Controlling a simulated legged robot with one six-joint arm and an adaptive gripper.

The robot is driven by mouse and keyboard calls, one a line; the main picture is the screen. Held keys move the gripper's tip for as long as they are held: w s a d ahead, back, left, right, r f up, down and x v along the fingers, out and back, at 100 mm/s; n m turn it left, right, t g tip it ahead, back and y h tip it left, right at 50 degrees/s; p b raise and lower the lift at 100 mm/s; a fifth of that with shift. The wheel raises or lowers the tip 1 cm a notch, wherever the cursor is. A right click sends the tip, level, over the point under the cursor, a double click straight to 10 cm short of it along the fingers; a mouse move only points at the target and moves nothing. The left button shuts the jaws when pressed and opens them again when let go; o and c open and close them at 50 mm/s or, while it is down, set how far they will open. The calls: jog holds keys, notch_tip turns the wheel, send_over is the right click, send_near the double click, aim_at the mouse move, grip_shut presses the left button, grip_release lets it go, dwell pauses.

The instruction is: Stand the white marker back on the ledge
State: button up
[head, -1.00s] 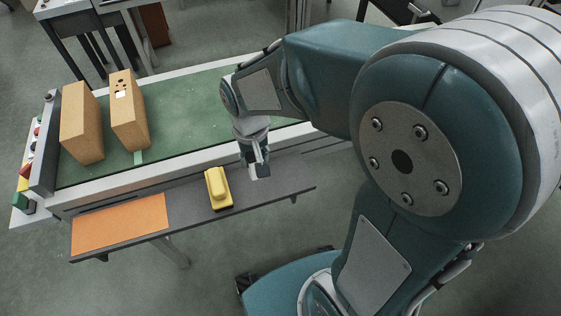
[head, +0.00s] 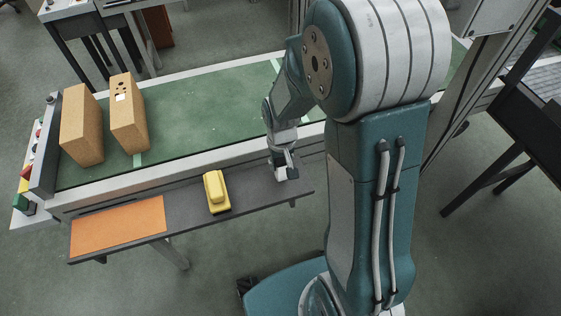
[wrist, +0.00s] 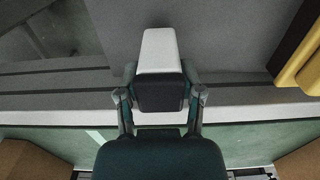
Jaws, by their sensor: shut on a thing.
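My gripper (head: 285,167) hangs over the right part of the grey ledge (head: 251,190), which runs along the front of the conveyor. In the wrist view my gripper (wrist: 160,98) is shut on the white marker (wrist: 158,49). In the head view the marker is too small and covered to make out clearly. I cannot tell whether it touches the ledge.
A yellow block-like object (head: 216,190) stands on the ledge left of my gripper; it also shows in the wrist view (wrist: 303,62). An orange mat (head: 118,227) covers the ledge's left end. Two brown boxes (head: 82,128) (head: 128,118) stand on the green belt (head: 200,115).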

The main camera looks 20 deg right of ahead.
jog(key=shift+f, duration=0.1)
jog(key=o, duration=0.9)
jog(key=shift+a, duration=0.25)
